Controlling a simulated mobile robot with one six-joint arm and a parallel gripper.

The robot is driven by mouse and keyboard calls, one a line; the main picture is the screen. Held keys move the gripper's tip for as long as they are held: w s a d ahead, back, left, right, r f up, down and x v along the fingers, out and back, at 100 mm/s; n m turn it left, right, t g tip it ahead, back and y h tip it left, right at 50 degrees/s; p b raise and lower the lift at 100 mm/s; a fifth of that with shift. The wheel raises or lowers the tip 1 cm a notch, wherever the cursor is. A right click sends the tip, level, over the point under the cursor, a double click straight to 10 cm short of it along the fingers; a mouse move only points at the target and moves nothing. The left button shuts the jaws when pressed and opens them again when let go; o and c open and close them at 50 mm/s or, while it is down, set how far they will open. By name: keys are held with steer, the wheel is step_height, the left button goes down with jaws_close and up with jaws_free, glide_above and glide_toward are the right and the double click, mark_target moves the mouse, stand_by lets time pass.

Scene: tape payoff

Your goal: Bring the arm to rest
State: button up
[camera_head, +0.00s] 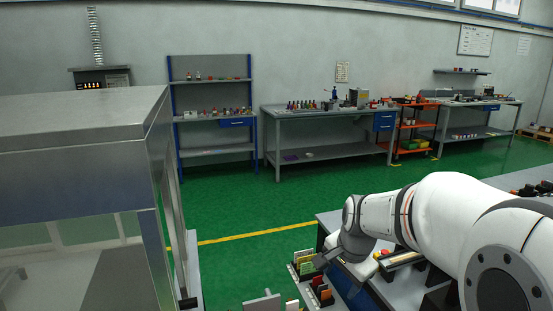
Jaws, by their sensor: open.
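My arm comes in from the right as thick white links. It bends down to a grey wrist above the near bench (326,222). My gripper (324,261) is small and dark at the end of the wrist, close to the coloured items in the racks at the bench's left edge. It is open. I see nothing held in it, but the wrist hides part of the area, and I cannot tell whether it touches the racks.
A rack with green and red items (304,262) and a second rack (321,291) sit near my gripper. A red button (384,252) is beside my arm. A large grey enclosure (80,120) fills the left. Shelving (212,151) and workbenches (325,112) line the wall. Green floor (270,205) lies clear between.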

steer(key=s+n, duration=1)
steer(key=s, duration=0.8)
steer(key=shift+d+r+n+g+h, duration=0.25)
steer(key=shift+r+n+g+h, duration=0.05)
steer(key=shift+r+n+h, duration=0.1)
